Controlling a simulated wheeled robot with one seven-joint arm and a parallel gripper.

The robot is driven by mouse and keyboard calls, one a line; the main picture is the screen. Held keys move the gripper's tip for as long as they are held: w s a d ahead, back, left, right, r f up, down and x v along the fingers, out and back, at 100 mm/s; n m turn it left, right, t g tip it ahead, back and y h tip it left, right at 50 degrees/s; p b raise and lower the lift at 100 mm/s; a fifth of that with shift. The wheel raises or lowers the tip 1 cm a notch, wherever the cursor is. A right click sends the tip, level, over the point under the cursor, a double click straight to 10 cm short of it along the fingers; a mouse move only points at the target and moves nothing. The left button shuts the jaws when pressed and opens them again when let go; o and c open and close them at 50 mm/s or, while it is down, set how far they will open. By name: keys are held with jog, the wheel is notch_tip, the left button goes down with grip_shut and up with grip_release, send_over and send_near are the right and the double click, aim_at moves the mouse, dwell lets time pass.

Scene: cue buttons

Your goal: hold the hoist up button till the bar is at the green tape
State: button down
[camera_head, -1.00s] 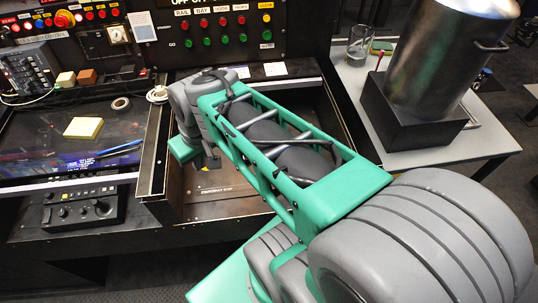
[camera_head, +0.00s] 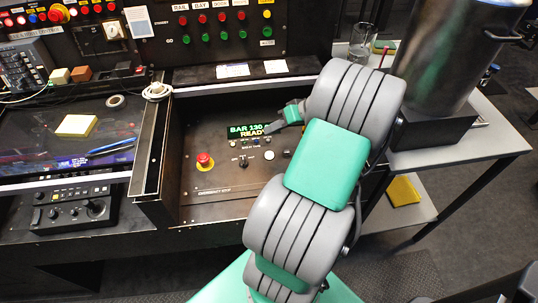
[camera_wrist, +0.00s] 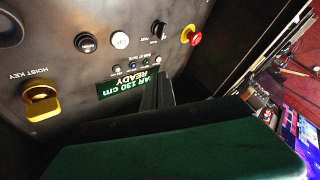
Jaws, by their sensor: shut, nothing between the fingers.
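The control panel lies in the recessed desk bay. Its lit display (camera_head: 248,131) reads BAR 130 and READY; in the wrist view the display (camera_wrist: 128,86) reads upside down as BAR 130 cm. A white button (camera_head: 269,155) sits below it, and also shows in the wrist view (camera_wrist: 120,40) beside a black button (camera_wrist: 86,43). Their labels are too small to read, so I cannot tell which is hoist up. My gripper (camera_wrist: 158,88) is shut and empty, its fingertips over the display's edge. In the head view my arm hides the panel's right part. No bar or green tape is visible.
A red emergency stop (camera_head: 205,160) is at the panel's left. A yellow hoist key switch (camera_wrist: 41,101) is in the wrist view. The bay's raised left wall (camera_head: 152,150) stands beside the panel.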

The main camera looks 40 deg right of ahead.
jog(key=b, duration=0.7)
send_over(272, 155)
notch_tip(272, 155, down, 8)
jog(key=shift+r, duration=0.2)
jog(key=shift+f, duration=0.55)
dwell(0.9)
jog(key=shift+f, duration=0.4)
